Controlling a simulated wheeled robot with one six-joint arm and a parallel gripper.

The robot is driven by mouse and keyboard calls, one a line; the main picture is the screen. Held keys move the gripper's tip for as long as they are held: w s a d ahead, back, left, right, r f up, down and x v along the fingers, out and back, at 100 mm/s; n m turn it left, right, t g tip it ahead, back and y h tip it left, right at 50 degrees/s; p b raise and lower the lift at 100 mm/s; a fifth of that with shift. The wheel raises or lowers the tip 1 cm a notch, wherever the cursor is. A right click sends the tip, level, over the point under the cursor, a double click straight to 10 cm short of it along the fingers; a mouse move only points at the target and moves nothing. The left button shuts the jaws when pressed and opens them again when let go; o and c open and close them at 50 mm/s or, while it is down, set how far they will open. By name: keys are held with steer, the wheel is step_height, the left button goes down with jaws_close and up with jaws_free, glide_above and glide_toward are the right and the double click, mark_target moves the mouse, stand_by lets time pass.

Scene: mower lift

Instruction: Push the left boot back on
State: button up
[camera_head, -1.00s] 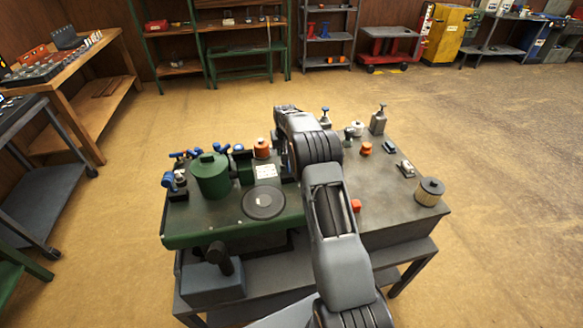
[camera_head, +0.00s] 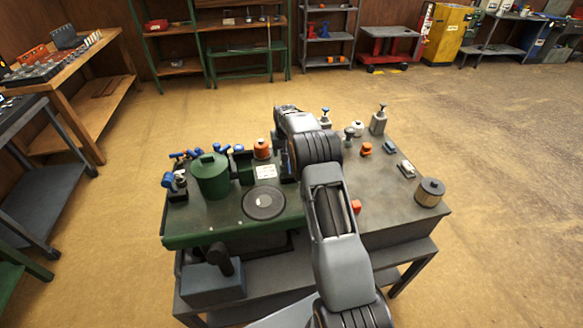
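The green mower deck (camera_head: 230,231) lies on the stand, with a green cylindrical housing (camera_head: 211,178) and a round dark disc (camera_head: 264,203) on it. Blue-handled parts (camera_head: 180,155) stand at its back left, and an orange-topped part (camera_head: 262,149) is behind the disc. I cannot tell which small part is the left boot; it may be hidden by my arm. My arm reaches over the middle of the stand, and its far end bends down beside the deck's right side. My gripper's fingers are hidden behind the arm, so I cannot see whether they hold or touch anything.
Open floor surrounds the stand. A wooden workbench (camera_head: 95,95) is at left, and shelves stand along the back.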

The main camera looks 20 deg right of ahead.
steer(key=shift+r+p, duration=1.9)
steer(key=shift+r, duration=1.5)
